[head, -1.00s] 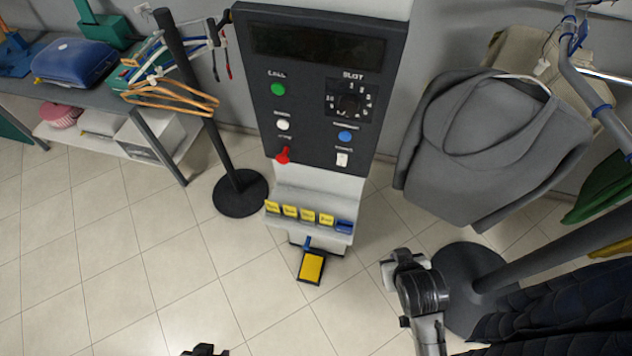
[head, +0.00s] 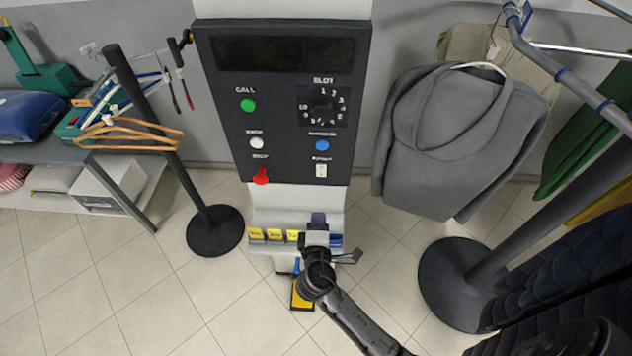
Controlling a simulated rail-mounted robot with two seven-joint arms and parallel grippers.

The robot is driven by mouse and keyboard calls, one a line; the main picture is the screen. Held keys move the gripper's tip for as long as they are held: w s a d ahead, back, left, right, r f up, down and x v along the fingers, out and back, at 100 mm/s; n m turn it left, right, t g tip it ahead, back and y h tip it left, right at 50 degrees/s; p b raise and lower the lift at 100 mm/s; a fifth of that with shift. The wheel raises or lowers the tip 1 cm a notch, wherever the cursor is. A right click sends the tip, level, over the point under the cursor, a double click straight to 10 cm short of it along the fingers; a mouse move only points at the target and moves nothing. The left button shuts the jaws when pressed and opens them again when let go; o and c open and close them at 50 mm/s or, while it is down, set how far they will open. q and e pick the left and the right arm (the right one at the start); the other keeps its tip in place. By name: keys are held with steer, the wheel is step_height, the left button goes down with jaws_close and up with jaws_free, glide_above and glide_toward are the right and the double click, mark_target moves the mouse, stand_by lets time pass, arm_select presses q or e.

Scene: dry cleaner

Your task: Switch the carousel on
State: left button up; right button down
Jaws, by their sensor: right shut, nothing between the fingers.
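The control panel (head: 222,120) is a dark upright face with a dark display across its top. A dial (head: 323,106) is at upper right. My right gripper (head: 318,219) is shut and empty, below the switch and in front of the ledge, apart from the switch. My left gripper is out of view.
A ledge with yellow tags (head: 274,234) juts out below the panel, partly hidden by my right arm. A yellow pedal (head: 300,300) is on the floor. A grey hoodie (head: 440,140) hangs at right near a dark post (head: 540,225). Another post (head: 190,190) stands left.

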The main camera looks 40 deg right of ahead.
mark_target(321, 176)
stand_by(0.4)
steer(key=p+x, duration=0.1)
steer(key=x, duration=1.3)
steer(key=shift+d, duration=0.1)
steer(key=shift+w+d+f+h+b, duration=0.1)
steer(key=shift+h+b, duration=0.2)
steer(key=shift+b, duration=0.4)
steer(key=f+b+v, duration=0.1)
steer(key=f+v, duration=0.2)
steer(key=v, duration=1)
steer(key=shift+s+a, duration=0.3)
steer(key=shift+s, duration=0.15)
